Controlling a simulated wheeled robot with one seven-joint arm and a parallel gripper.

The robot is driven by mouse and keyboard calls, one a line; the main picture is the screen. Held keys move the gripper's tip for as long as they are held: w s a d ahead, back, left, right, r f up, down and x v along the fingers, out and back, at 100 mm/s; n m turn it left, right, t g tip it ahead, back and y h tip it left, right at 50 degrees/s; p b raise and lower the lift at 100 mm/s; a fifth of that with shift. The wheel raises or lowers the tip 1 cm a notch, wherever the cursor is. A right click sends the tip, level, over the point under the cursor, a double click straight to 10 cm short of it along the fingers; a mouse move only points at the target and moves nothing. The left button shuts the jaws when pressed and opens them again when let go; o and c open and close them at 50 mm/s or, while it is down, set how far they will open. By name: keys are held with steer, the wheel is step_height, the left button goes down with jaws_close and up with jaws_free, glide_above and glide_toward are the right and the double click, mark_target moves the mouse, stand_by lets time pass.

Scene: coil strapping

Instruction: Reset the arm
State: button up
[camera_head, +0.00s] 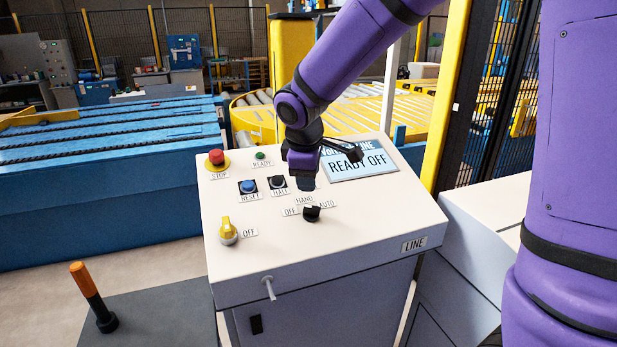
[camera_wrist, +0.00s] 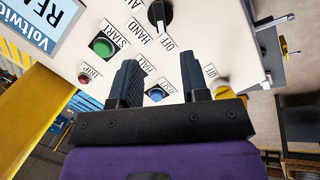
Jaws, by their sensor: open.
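My purple arm reaches over a white control panel (camera_head: 330,238). My gripper (camera_head: 306,180) hangs just above the panel, to the right of the HALT button (camera_head: 277,183). In the wrist view my gripper (camera_wrist: 163,75) shows two dark fingers spread apart with nothing between them. The blue RESET button (camera_head: 248,187) is left of HALT; it also shows in the wrist view (camera_wrist: 155,96), behind the fingers. The black HAND/OFF/AUTO selector (camera_head: 312,213) sits just in front of my gripper. The display (camera_head: 358,162) reads READY OFF. The green START button (camera_wrist: 101,46) shows only in the wrist view.
A red STOP button (camera_head: 216,158), a green READY lamp (camera_head: 261,155) and a yellow switch (camera_head: 228,231) stand on the panel. A yellow post (camera_head: 446,95) and mesh fence rise at the right. A blue conveyor (camera_head: 100,170) lies at the left. An orange-topped lever (camera_head: 92,295) stands front left.

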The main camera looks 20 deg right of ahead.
steer(key=s+d+r+m, duration=0.3)
steer(key=s+m, duration=0.1)
steer(key=s, duration=0.4)
steer(key=s+d+r+m+t+y, duration=0.1)
steer(key=s+d+r+m, duration=0.2)
steer(key=s, duration=0.6)
steer(key=s+d+r+m+t+y, duration=0.1)
steer(key=s+d+r+m, duration=0.2)
steer(key=s, duration=0.6)
step_height(320, 180, up, 2)
steer(key=shift+s+r+m, duration=0.15)
steer(key=shift+s+m, duration=0.05)
steer(key=shift+m, duration=0.7)
